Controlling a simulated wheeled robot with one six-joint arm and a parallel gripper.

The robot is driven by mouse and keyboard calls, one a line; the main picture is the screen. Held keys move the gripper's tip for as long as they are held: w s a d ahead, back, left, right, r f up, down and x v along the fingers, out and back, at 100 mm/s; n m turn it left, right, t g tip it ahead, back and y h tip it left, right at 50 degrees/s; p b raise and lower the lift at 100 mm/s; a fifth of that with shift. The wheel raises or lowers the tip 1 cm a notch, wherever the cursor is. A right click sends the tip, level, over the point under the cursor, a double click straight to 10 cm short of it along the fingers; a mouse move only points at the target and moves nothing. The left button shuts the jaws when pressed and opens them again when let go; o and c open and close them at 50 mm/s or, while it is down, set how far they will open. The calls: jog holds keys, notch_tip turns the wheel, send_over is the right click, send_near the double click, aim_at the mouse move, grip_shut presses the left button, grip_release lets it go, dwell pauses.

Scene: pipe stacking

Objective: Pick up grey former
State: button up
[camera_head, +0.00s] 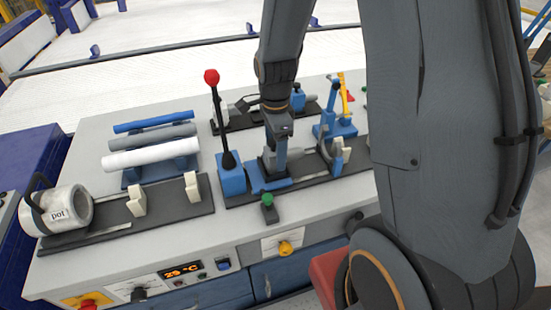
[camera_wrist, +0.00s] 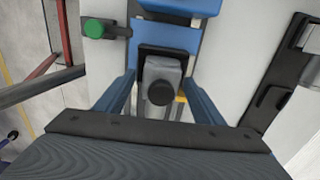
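The grey former (camera_wrist: 163,70) shows in the wrist view as a light grey block with a dark round end, seated in a black holder on a blue fixture (camera_wrist: 166,38). My gripper (camera_wrist: 159,80) has one blue finger on each side of it, with small gaps between fingers and former. In the head view my gripper (camera_head: 277,150) points down at the blue fixture (camera_head: 292,184) on the bench, and the former is mostly hidden there.
A red-knobbed lever (camera_head: 214,110) stands left of my gripper. A rack holds blue, grey and white pipes (camera_head: 150,154). Blue clamps (camera_head: 338,126) stand close on the right.

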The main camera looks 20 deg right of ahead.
jog(key=c, duration=1.4)
jog(key=shift+c, duration=0.5)
jog(key=shift+r, duration=0.1)
